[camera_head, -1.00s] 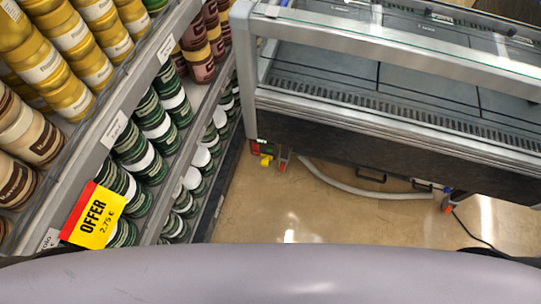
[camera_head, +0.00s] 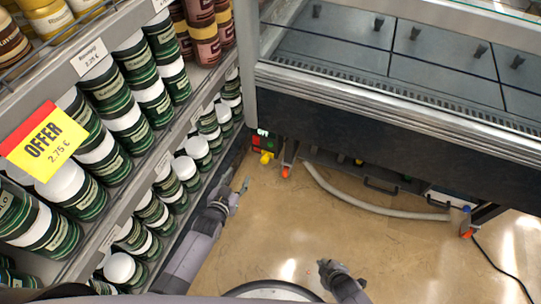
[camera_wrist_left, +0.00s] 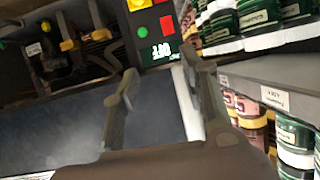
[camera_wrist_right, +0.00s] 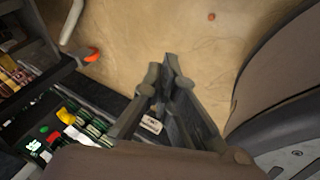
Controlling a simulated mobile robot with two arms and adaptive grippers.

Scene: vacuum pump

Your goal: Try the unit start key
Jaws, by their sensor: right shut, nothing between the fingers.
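A small control panel is under the left end of the chilled cabinet. In the head view it shows a red block (camera_head: 256,141), a green block (camera_head: 269,143) and a lit display (camera_head: 262,132). In the left wrist view the panel has a round green button (camera_wrist_left: 142,31), a red button (camera_wrist_left: 167,25) and a lit display (camera_wrist_left: 161,51). Which one is the start key I cannot tell. My left gripper (camera_head: 241,186) is open and empty, below the panel and apart from it; its fingers show in the left wrist view (camera_wrist_left: 160,73). My right gripper (camera_head: 328,267) is shut and empty over the floor.
Shelves of green jars (camera_head: 126,128) stand close on the left, beside my left arm. The cabinet (camera_head: 400,135) crosses the back. Below it are yellow knobs (camera_head: 266,157), a grey hose (camera_head: 365,203) and a black cable (camera_head: 500,265). The middle floor (camera_head: 300,220) is clear.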

